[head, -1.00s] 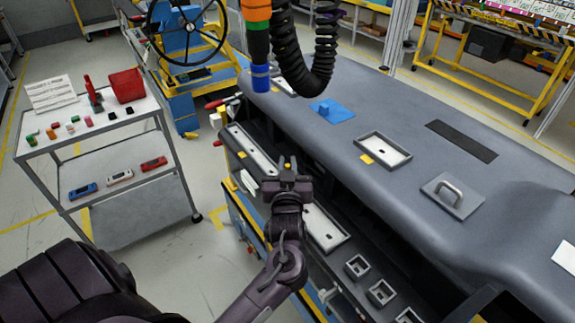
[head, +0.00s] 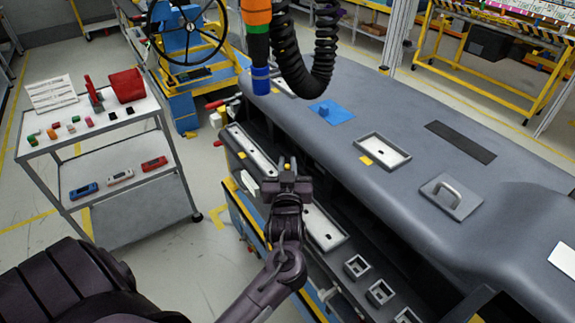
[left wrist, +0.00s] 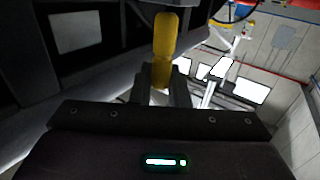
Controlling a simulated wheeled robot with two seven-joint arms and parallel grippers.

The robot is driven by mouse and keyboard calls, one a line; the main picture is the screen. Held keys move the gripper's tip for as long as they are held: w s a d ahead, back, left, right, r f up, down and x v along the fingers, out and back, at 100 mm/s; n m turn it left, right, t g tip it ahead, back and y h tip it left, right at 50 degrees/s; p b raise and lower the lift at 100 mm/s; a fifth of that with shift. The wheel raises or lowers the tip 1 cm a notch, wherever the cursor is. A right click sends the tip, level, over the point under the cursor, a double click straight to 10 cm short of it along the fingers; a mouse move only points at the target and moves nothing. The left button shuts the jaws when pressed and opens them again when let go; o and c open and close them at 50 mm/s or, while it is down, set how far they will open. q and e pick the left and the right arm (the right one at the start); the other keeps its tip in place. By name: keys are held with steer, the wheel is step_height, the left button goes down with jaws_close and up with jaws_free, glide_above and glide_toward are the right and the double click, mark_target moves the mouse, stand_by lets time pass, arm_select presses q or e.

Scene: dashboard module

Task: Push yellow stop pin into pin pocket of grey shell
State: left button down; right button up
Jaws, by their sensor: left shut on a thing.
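My left gripper (head: 288,172) is shut on the yellow stop pin (left wrist: 164,45). In the left wrist view the pin stands out lengthwise from between the fingertips, with its far end free. In the head view only a small yellow tip of the pin (head: 287,167) shows. The gripper is in front of the near edge of the large grey shell (head: 300,125), over the row of long trays. I cannot make out which opening is the pin pocket. My right gripper is not in view.
Long light trays (head: 254,150) and small square frames (head: 380,291) line the near side. A black hose (head: 308,65) hangs above. A cart (head: 140,110) stands left.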

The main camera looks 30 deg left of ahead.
arm_select(q)
steer(key=shift+f, duration=0.15)
stand_by(0.5)
steer(key=shift+a+p, duration=0.1)
steer(key=shift+p, duration=0.7)
stand_by(1.3)
steer(key=shift+f, duration=0.15)
stand_by(0.4)
steer(key=shift+r, duration=0.3)
steer(key=shift+s, duration=0.1)
stand_by(0.5)
